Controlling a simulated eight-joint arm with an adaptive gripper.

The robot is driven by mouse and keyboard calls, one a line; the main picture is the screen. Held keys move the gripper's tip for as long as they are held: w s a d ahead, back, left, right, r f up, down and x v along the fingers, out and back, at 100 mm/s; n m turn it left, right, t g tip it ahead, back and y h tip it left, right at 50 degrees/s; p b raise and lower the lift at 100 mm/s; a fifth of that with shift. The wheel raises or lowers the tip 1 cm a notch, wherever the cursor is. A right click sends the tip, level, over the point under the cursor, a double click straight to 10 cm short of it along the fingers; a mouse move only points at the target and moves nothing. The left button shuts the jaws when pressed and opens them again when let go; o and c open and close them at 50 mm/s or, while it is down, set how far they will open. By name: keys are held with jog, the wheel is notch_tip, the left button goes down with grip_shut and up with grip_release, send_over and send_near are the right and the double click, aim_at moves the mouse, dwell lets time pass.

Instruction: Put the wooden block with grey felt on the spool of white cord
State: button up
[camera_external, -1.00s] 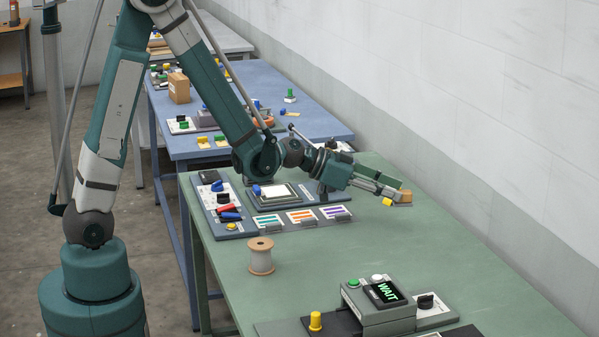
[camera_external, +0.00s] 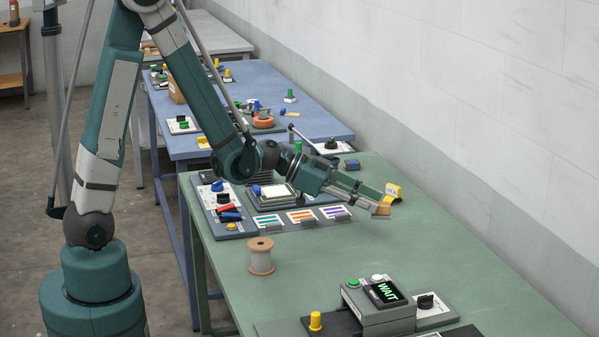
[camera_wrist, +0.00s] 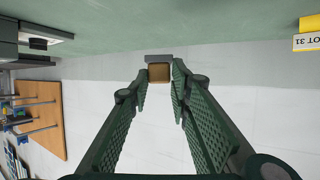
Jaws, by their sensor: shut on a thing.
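The wooden block with grey felt (camera_external: 382,209) is at the tips of my gripper (camera_external: 374,203), above the green table. Its grey felt shows as a thin layer on its lower side. In the wrist view the block (camera_wrist: 159,73) sits between the fingertips, with a grey strip along its upper edge. My gripper is shut on it, and it also shows in the wrist view (camera_wrist: 158,82). The spool of white cord (camera_external: 261,257) stands upright on the near left part of the green table, to the left of and nearer than my gripper. Nothing is on its top.
A panel of switches and coloured cards (camera_external: 269,224) lies left of my gripper. A grey box with a WAIT display (camera_external: 384,292) stands at the front. The table's middle is clear.

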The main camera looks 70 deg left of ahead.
jog(key=s+r+m+g+h, duration=0.2)
jog(key=s+r, duration=0.1)
jog(key=s, duration=0.7)
jog(key=s+d+r+m+g+h, duration=0.1)
jog(key=s+r+m+g+h, duration=0.1)
jog(key=s, duration=0.9)
jog(key=s+r+m+g+h, duration=0.2)
jog(key=s+r+m+g, duration=0.1)
jog(key=s, duration=0.8)
jog(key=shift+s+d+r+m+h, duration=0.25)
jog(key=shift+r+m+h, duration=0.05)
jog(key=shift+r+m, duration=0.45)
jog(key=shift+f+b, duration=0.8)
jog(key=shift+f, duration=2.15)
jog(key=shift+f+b, duration=0.8)
jog(key=shift+f, duration=1.3)
jog(key=shift+c, duration=0.2)
jog(key=shift+f, duration=0.1)
jog(key=o, duration=0.9)
